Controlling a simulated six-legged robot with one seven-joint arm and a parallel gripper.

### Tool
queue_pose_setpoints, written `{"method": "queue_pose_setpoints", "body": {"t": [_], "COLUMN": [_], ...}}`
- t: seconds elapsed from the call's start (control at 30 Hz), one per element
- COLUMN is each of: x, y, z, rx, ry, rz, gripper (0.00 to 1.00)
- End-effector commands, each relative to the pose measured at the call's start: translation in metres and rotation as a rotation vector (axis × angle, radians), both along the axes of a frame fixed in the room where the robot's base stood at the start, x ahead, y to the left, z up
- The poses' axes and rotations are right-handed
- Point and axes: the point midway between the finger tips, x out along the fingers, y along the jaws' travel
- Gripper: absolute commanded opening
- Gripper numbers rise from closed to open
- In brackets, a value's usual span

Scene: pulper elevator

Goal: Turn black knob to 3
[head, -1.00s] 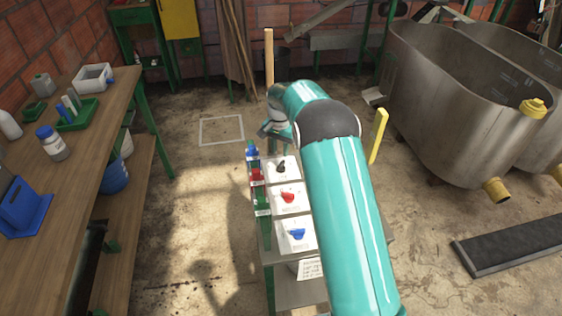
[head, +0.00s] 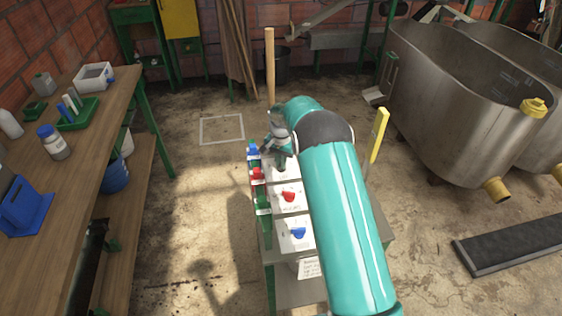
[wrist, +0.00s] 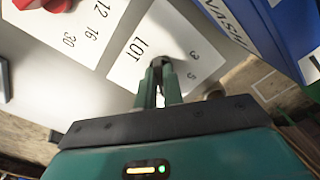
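The black knob's white dial plate (wrist: 128,72) is marked LOT, with a 3 and a 5 near its right edge in the wrist view. My gripper (wrist: 161,66) is over this plate, its two green fingers close together with a narrow gap between them. The fingertips cover the place of the black knob, so its pointer is hidden and I cannot tell its setting or whether the fingers grip it. In the head view my gripper (head: 280,166) points down at the far end of the panel.
A red knob (head: 289,196) and a blue knob (head: 298,232) sit on nearer plates. Blue, red and green items line the panel's left edge; a blue one (wrist: 262,40) is close to my gripper. A yellow post (head: 378,136) stands right. Floor to the left is clear.

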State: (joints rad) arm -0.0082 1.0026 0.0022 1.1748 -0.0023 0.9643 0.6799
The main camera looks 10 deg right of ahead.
Motion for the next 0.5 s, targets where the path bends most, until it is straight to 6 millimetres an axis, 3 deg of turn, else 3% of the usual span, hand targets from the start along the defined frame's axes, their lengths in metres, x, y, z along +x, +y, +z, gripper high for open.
{"method": "queue_pose_setpoints", "body": {"t": [0.5], "x": [-0.0003], "y": [-0.0008], "z": [0.0004], "rx": [0.001], "ry": [-0.001], "rz": [0.119], "gripper": [0.00]}}
